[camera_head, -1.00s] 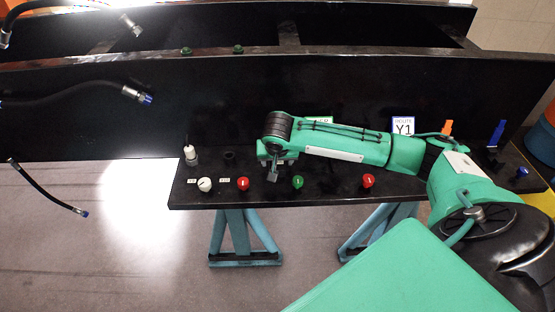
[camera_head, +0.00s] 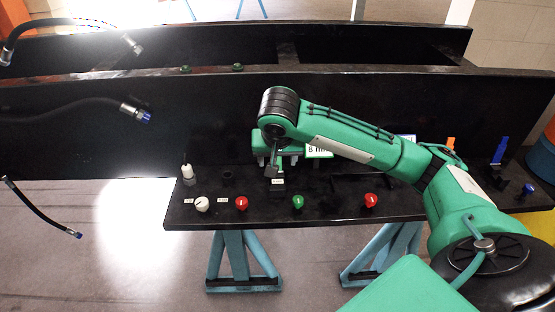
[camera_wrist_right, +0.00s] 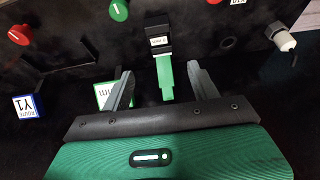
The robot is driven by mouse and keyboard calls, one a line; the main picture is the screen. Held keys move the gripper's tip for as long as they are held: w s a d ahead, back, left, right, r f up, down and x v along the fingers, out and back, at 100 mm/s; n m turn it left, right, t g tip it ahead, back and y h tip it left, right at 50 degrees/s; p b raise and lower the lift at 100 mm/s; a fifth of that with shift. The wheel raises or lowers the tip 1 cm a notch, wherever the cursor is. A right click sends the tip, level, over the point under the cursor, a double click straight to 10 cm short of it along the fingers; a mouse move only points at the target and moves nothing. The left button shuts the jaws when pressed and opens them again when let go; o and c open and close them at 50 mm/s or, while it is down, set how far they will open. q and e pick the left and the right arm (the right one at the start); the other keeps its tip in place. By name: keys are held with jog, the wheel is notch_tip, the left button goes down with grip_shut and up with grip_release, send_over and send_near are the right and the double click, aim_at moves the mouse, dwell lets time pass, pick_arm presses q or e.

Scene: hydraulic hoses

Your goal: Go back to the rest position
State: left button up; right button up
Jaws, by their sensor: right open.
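My right gripper (camera_head: 276,160) hangs over the back middle of the black shelf, with my green forearm reaching in from the right. In the right wrist view its two grey fingers (camera_wrist_right: 160,84) are spread apart. A green piece with a black, labelled end (camera_wrist_right: 164,75) shows between and beyond them, with a gap on each side. In the head view its dark end (camera_head: 277,184) shows just below the gripper; most of it is hidden. I cannot tell its exact distance from the fingers. My left gripper is not in view.
Red knobs (camera_head: 241,203) (camera_head: 370,200), a green knob (camera_head: 298,202) and a white knob (camera_head: 202,204) line the shelf's front (camera_head: 330,213). Black hoses (camera_head: 60,112) hang at the left. A blue piece (camera_head: 500,149) stands at right. Open floor (camera_head: 100,270) lies front left.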

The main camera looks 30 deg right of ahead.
dwell(0.5)
jog(key=s+a+f+n+y, duration=0.2)
jog(key=s+a+f+n, duration=0.1)
jog(key=s+a+f, duration=0.4)
jog(key=s+a+f+n+y, duration=0.2)
jog(key=s+a+f+n, duration=0.15)
jog(key=a+f, duration=0.35)
jog(key=s+d+f+n+h, duration=0.15)
jog(key=s+f, duration=0.25)
jog(key=s, duration=0.4)
jog(key=s+d+f, duration=0.3)
jog(key=s+f, duration=0.2)
jog(key=s, duration=0.3)
notch_tip(320, 180, down, 29)
jog(key=g, duration=0.2)
jog(key=s+d+f+g, duration=0.1)
jog(key=s+d+f, duration=0.1)
jog(key=s+f, duration=1.7)
notch_tip(320, 180, down, 2)
jog(key=shift+s+d+f+n, duration=0.2)
jog(key=shift+d+f+n, duration=0.05)
jog(key=shift+d+n, duration=0.15)
